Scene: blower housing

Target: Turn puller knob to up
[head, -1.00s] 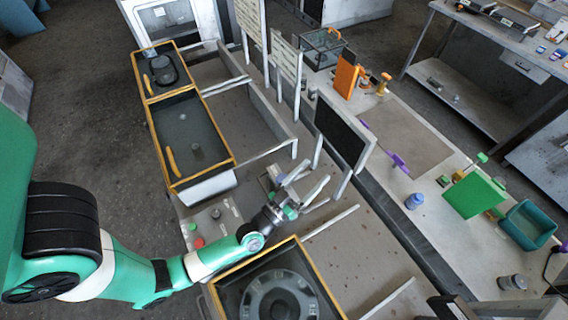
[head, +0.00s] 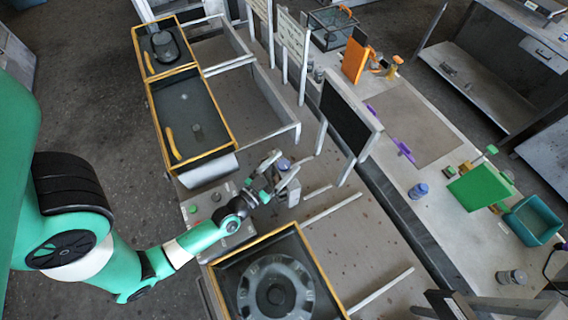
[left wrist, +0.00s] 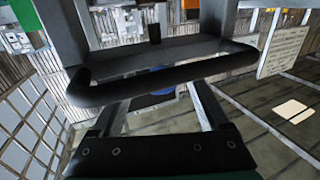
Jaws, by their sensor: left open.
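In the left wrist view a blue patch (left wrist: 152,72) shows between the grey fingers, mostly hidden behind a dark bar. My right gripper is not in view.
A grey panel (head: 230,235) with small buttons lies under my left wrist. A yellow-rimmed bin (head: 215,289) holding a round housing stands in front, and another (head: 152,110) stands behind. A dark screen (head: 348,117) stands to the right of the gripper.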

